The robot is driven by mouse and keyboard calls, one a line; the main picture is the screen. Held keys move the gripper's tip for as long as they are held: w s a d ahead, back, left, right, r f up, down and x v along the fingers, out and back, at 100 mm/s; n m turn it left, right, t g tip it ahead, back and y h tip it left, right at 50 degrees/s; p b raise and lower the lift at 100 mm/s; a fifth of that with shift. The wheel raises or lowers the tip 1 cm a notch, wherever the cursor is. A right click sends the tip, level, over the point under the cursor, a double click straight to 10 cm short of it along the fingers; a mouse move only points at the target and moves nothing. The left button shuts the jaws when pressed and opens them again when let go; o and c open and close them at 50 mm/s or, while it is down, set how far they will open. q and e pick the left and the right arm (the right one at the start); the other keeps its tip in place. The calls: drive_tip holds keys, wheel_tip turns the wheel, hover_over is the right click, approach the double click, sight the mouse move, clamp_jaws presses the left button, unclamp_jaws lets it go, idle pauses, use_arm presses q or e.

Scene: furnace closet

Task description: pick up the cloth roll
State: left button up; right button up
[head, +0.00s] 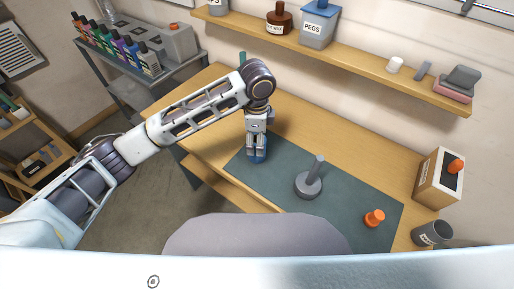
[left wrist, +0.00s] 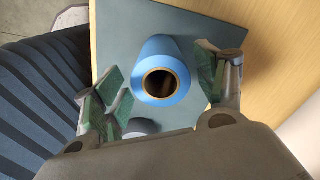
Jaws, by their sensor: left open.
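The cloth roll, a blue roll with a dark hollow core, stands on the dark mat (head: 344,212) near its left end. In the head view the roll (head: 258,157) is largely hidden behind my gripper. In the left wrist view I look down on the roll (left wrist: 158,52), its round opening facing the camera. My left gripper (head: 257,148) is right over it, pointing down. The open fingers of the left gripper (left wrist: 166,80) show on either side of the roll, with no clear contact. My right gripper is not in view.
A grey post on a round base (head: 308,184) and an orange peg (head: 375,218) stand on the mat to the right. A wooden box (head: 438,178) and a dark grey cup (head: 432,233) are at the right end. A wall shelf (head: 350,60) runs above the bench.

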use_arm(q)
drive_tip(key=shift+f, duration=0.1)
drive_tip(key=shift+f, duration=2.5)
drive_tip(key=shift+c, duration=0.4)
drive_tip(key=c, duration=1.1)
drive_tip(key=shift+r, duration=0.1)
drive_tip(key=shift+r, duration=4.95)
